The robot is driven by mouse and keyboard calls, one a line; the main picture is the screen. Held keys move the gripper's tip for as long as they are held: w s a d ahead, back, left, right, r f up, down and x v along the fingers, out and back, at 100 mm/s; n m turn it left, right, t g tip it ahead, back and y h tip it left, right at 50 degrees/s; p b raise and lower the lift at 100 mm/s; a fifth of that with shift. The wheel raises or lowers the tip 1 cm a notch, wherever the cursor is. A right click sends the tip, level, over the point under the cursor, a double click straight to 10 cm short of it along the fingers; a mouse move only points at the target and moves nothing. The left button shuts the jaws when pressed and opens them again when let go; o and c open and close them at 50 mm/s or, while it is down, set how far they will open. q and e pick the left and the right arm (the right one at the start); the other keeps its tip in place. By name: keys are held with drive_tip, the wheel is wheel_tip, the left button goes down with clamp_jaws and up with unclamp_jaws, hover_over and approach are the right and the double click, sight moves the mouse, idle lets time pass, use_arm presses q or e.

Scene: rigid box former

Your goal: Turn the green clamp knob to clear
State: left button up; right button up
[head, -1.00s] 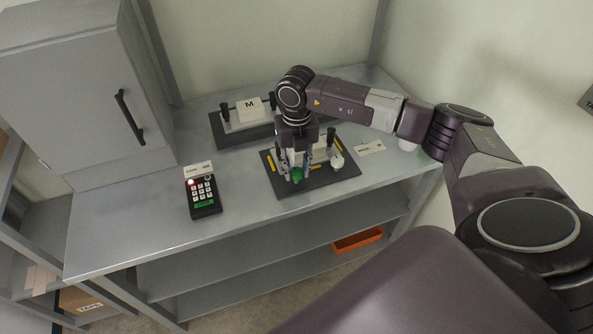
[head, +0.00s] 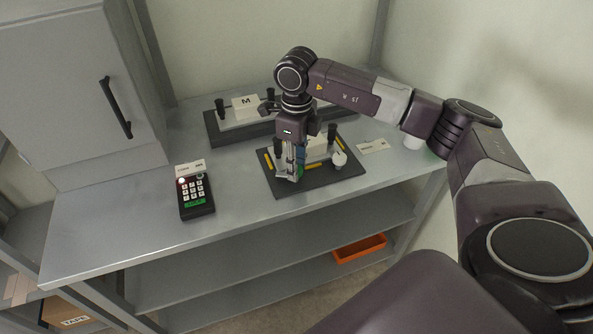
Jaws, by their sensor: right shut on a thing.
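The green clamp knob (head: 301,172) sits at the front of a dark base plate (head: 318,184) on the grey bench. Only part of it shows, because the gripper's fingers cover the rest. My right gripper (head: 291,174) points straight down over the plate and is shut on the green knob. A white block (head: 316,147) sits behind the gripper, partly hidden. My left gripper is not in view.
A second fixture with a white block marked M (head: 245,106) stands behind. A keypad (head: 195,193) with a red light lies to the left, near a grey cabinet (head: 75,90). A white label (head: 373,146) lies to the right. An orange bin (head: 359,248) is on the shelf below.

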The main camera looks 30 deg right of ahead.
drive_tip(key=n+b, duration=0.1)
drive_tip(key=n, duration=0.2)
drive_tip(key=shift+w+b, duration=0.1)
drive_tip(key=shift+b, duration=0.3)
drive_tip(key=shift+d+n+b, duration=0.1)
drive_tip(key=shift+n+b, duration=0.4)
drive_tip(key=shift+n, duration=0.9)
drive_tip(key=shift+r, duration=0.1)
drive_tip(key=o, duration=1.2)
drive_tip(key=shift+c, duration=0.2)
wheel_tip(320, 180, up, 12)
